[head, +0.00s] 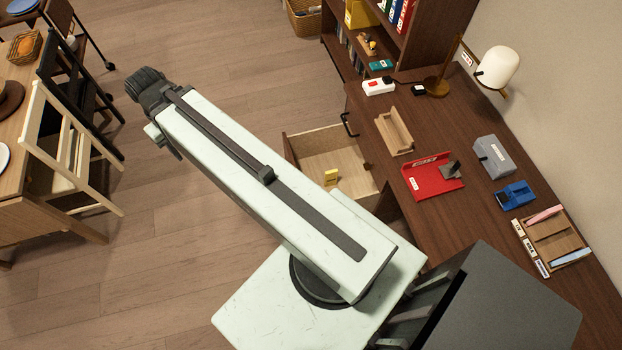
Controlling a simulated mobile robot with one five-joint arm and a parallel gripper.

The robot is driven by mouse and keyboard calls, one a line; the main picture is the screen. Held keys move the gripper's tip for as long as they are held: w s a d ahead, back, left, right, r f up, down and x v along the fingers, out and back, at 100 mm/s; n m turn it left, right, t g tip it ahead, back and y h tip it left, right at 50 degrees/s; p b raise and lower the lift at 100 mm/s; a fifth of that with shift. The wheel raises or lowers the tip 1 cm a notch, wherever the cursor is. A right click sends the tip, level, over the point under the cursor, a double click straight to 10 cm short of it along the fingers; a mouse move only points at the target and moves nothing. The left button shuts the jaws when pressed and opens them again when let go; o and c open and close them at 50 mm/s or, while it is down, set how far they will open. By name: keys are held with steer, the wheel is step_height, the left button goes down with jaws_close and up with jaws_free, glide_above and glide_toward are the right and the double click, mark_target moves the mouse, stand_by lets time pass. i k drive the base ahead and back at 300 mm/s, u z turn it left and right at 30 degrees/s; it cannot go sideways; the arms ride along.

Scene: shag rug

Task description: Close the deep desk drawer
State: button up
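The deep desk drawer (304,142) is pulled out from the left side of the dark wooden desk (385,100). It has a light wood inside, and a small yellow object (331,177) lies in it. My pale arm crosses in front of the drawer and hides its near left part. A black handle (348,124) shows near the drawer's far right corner, by the desk. My gripper (150,92) is at the arm's far upper-left end, out over the floor and away from the drawer. Its fingers cannot be made out.
On the desk are a red tray (430,182), a wooden holder (394,132), a grey box (493,156), a blue item (515,195) and a lamp (497,67). The wooden floor between is clear.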

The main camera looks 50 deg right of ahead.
mark_target(315, 153)
steer(key=z, duration=2.05)
steer(key=k, duration=1.75)
steer(key=u, duration=0.55)
steer(key=i, duration=1)
steer(key=z, duration=0.05)
